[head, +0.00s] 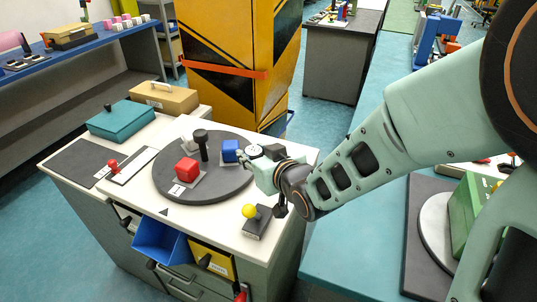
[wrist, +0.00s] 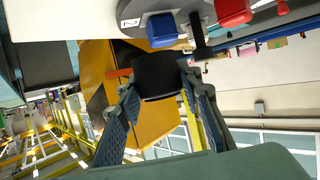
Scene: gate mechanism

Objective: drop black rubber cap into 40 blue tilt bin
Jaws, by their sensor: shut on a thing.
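My gripper (head: 248,160) reaches in from the right, at the right edge of the dark round turntable and above the white cabinet top. In the wrist view my gripper (wrist: 160,92) is shut on the black rubber cap (wrist: 158,75), which sits between the two fingertips. In the head view I cannot clearly tell the cap from the dark gripper parts. The blue tilt bin (head: 160,242) is tilted out of the cabinet front, open at the top, below and left of my gripper. Its floor is not clearly visible.
The turntable (head: 215,187) carries a red block (head: 187,169), a blue block (head: 231,151) and a black post (head: 201,146). A yellow-ball lever (head: 250,211) stands near the front edge. A yellow bin front (head: 211,262) is beside the blue bin. A yellow-black pillar stands behind.

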